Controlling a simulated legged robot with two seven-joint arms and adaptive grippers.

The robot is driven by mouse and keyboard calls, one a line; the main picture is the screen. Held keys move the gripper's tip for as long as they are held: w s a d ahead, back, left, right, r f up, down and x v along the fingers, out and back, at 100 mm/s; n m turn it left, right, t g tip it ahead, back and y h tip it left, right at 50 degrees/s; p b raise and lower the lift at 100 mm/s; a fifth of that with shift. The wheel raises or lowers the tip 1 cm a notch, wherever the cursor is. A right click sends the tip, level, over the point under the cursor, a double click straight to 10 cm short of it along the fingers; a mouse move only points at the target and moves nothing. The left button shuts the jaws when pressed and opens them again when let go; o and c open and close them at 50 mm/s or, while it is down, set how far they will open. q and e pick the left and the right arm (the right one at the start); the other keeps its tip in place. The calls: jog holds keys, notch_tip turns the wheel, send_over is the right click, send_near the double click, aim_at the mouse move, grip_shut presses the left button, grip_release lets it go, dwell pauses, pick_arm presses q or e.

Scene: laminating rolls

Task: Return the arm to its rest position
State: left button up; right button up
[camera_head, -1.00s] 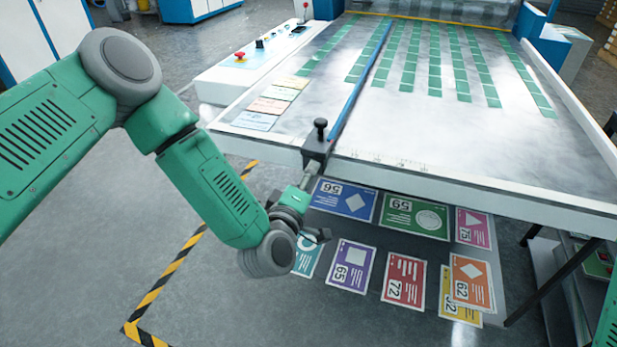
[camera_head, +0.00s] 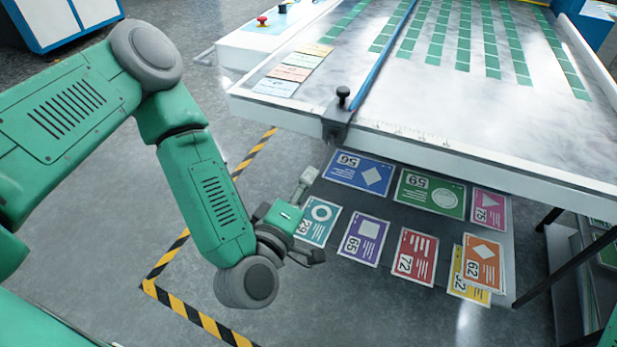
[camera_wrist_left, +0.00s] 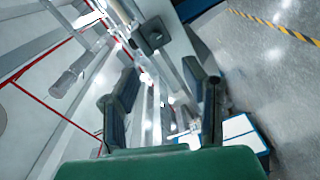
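My left arm (camera_head: 203,190) is green with grey joints and comes in from the left in the head view. It bends down in front of the white table. My left gripper (camera_head: 309,218) is open, with its two fingers apart, and appears in front of the table's front edge. Its dark fingers also show apart in the left wrist view (camera_wrist_left: 165,105), with nothing held between them. The black knobbed slider (camera_head: 338,118) on the blue rail (camera_head: 380,50) is just above the gripper in the picture, apart from it. My right gripper is out of view.
The white table (camera_head: 430,150) carries rows of green cards and several pale cards (camera_head: 288,73). Numbered coloured cards (camera_head: 364,240) lie on a grey surface below its front edge. Yellow-black floor tape (camera_head: 195,312) runs under my arm. The floor at lower centre is clear.

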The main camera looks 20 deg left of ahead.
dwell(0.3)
pick_arm(q)
jog(key=s+d+f+m+g+h, duration=0.1)
jog(key=s+f+m+g+h, duration=0.3)
jog(key=s+f+m+g, duration=0.8)
jog(key=s+a+f+m+g+y, duration=0.2)
jog(key=s+a+f+g+y, duration=0.2)
jog(key=s+a+f, duration=0.3)
jog(key=s+a+g, duration=0.1)
jog(key=s+a, duration=0.3)
jog(key=a, duration=0.1)
jog(key=shift+s+m+y, duration=0.3)
jog(key=shift+w, duration=0.1)
